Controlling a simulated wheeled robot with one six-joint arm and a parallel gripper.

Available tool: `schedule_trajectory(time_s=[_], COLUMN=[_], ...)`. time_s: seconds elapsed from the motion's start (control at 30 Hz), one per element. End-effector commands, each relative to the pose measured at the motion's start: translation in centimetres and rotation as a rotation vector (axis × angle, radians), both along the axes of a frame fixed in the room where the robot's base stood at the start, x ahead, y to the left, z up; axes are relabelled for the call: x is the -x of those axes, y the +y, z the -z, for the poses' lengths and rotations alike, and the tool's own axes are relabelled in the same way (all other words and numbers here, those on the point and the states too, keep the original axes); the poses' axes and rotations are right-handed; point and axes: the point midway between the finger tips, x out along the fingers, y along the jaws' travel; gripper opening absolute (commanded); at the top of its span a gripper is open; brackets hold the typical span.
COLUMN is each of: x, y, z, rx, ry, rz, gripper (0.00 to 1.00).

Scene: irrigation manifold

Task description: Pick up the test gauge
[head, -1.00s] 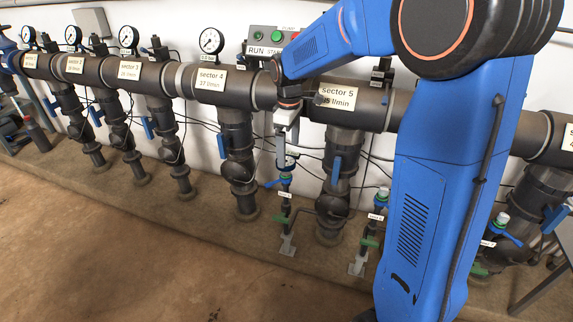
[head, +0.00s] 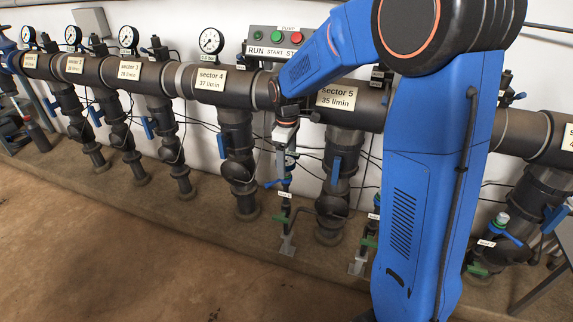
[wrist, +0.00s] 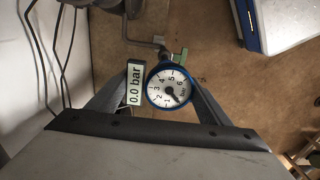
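The test gauge (wrist: 168,86) shows in the wrist view as a round white dial with a blue rim. A tag (wrist: 134,84) reading "0.0 bar" is beside it. My gripper (wrist: 160,82) has one finger on each side of the gauge and looks open; the dial and tag hide parts of the fingertips, so contact cannot be told. In the head view my gripper (head: 286,158) points down in front of the sector 5 pipe, with the small gauge (head: 291,160) at its fingers, above a thin riser with a blue handle.
The large dark manifold pipe (head: 255,92) runs close behind my gripper. A control box (head: 277,37) with buttons is above. Several dial gauges (head: 211,41) stand on the pipe to the left. Thin cables hang near the wall. The floor (head: 120,240) in front is clear.

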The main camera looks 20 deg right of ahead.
Motion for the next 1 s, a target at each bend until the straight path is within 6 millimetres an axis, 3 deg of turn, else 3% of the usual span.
schedule_trajectory(time_s=[0.07, 0.47, 0.67, 1.0], x=[0.0, -0.1, -0.1, -0.1], y=[0.0, 0.0, 0.0, 0.0], z=[0.0, -0.9, -4.3, -12.6], rx=[0.0, 0.0, -0.001, -0.001], ry=[0.0, -0.003, -0.006, -0.004], rz=[0.0, 0.0, 0.0, 0.0], gripper=[0.5, 0.5, 0.5, 0.5])
